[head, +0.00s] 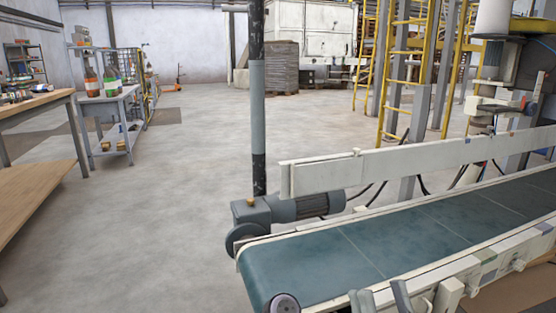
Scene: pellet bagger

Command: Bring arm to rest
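My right gripper (382,299) shows only at the bottom edge of the head view. Its two grey fingertips stand apart with a gap between them, and I see nothing held there. The tips appear in front of the near side of the conveyor belt (350,254). The rest of this gripper is below the picture. My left gripper is not in view.
The conveyor has a pale side rail (400,160) and a grey motor (305,206) beside a dark upright post (258,120). A wooden workbench (30,108) and a grey cart (108,112) stand at left. Floor between is clear.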

